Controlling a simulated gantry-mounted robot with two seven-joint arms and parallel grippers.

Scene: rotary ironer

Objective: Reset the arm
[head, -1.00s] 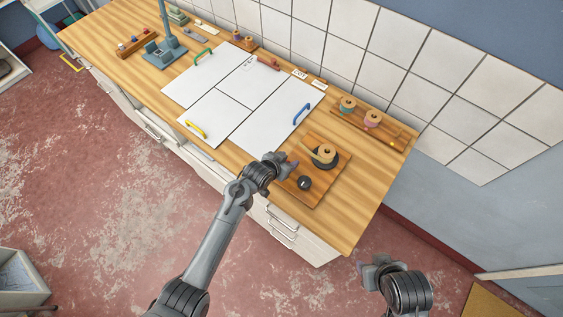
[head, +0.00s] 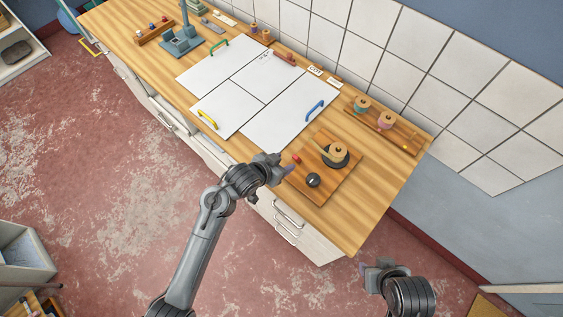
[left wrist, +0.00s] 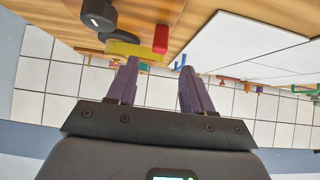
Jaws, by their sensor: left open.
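My left gripper (head: 282,168) is at the counter's front edge, just left of the wooden board (head: 342,174). In the left wrist view its two purple fingers (left wrist: 160,85) stand apart with nothing held between them. A small red piece (head: 296,158) lies just past the fingertips; it also shows in the left wrist view (left wrist: 160,39). A tan roll on a dark round base (head: 338,152) and a black knob (head: 313,180) are on the board. My right gripper (head: 374,268) is low at the right, off the counter, its fingers unclear.
White panels (head: 285,112) with green, yellow and blue handles cover the counter's middle. A wooden rack with spools (head: 387,122) stands by the tiled wall (head: 440,90). A blue-grey stand (head: 183,42) is at the far left. Open floor (head: 110,190) lies in front.

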